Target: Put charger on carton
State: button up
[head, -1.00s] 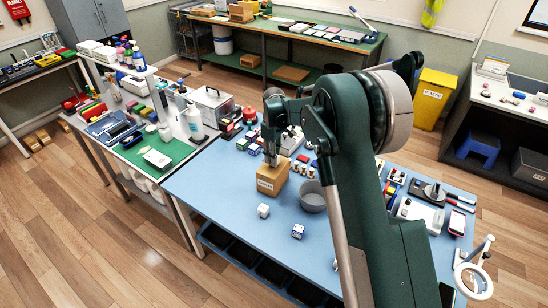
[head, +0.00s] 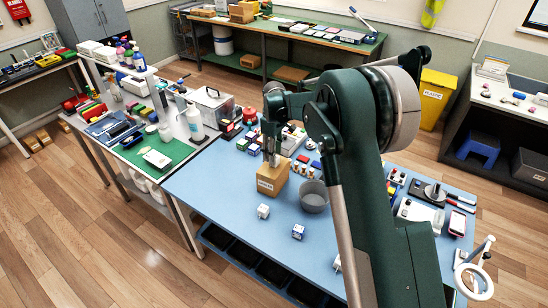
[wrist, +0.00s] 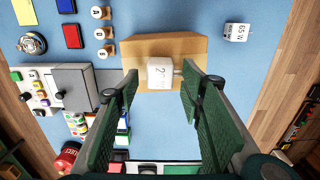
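The brown carton (head: 272,179) stands on the blue table, and my gripper (head: 271,158) is right over it in the head view. In the wrist view, a white cube-shaped charger (wrist: 160,74) with a partly readable label lies over the top of the carton (wrist: 195,48) and seems to rest on it. My gripper (wrist: 160,68) is open, with one green finger on each side of the charger and visible gaps between. A second white cube marked 65 W (wrist: 236,32) lies on the table beside the carton. The head view hides the charger at the gripper.
Two small white cubes (head: 263,211) (head: 298,231) lie on clear blue table in front of the carton. A grey round pot (head: 314,196) stands close to its right. Several small coloured boxes and devices crowd the table behind. A green-topped bench (head: 160,150) adjoins on the left.

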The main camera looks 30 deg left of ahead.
notch_tip(320, 180, up, 10)
jog(key=shift+f, duration=0.2)
dwell(0.8)
